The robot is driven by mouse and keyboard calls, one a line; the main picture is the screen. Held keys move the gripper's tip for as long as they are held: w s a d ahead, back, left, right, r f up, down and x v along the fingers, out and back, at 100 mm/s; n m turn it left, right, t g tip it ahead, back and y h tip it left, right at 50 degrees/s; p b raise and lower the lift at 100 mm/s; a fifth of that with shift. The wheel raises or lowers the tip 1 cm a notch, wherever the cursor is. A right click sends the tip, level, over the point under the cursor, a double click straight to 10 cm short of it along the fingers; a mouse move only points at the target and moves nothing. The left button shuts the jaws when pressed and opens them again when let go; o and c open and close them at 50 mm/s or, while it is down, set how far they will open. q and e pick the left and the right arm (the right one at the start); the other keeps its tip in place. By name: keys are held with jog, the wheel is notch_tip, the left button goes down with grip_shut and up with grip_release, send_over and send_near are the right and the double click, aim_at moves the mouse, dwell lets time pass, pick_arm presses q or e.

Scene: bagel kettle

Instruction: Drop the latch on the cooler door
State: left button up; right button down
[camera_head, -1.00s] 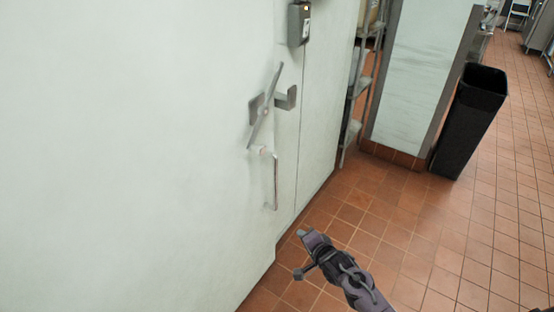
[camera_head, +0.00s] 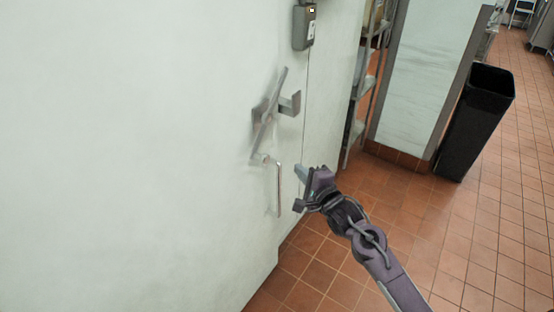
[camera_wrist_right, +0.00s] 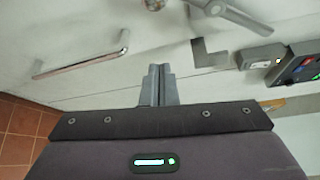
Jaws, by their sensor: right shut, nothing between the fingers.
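The cooler door (camera_head: 150,150) is a large white panel. Its latch is a grey bar (camera_head: 276,88) on a pivot plate, tilted steeply with its upper end leaning right, above the hook-shaped catch (camera_head: 293,103). The latch bar (camera_wrist_right: 240,17) and catch (camera_wrist_right: 208,55) also show in the right wrist view. A chrome pull handle (camera_head: 278,190) hangs below the latch. My right gripper (camera_head: 300,174) is shut and empty, right of the pull handle and lower than the latch. Its fingers (camera_wrist_right: 158,86) are together in the wrist view, apart from latch and catch. My left gripper is out of view.
A grey control box (camera_head: 304,27) is on the wall above the catch. Metal shelving (camera_head: 358,110) stands right of the door seam, and a black bin (camera_head: 476,120) stands farther right. The tiled floor (camera_head: 420,220) between them and my arm is clear.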

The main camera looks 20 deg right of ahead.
jog(key=w+a+p, duration=0.2)
jog(key=w+a, duration=0.3)
jog(key=w, duration=0.2)
jog(key=shift+p, duration=0.3)
jog(key=shift+f, duration=0.1)
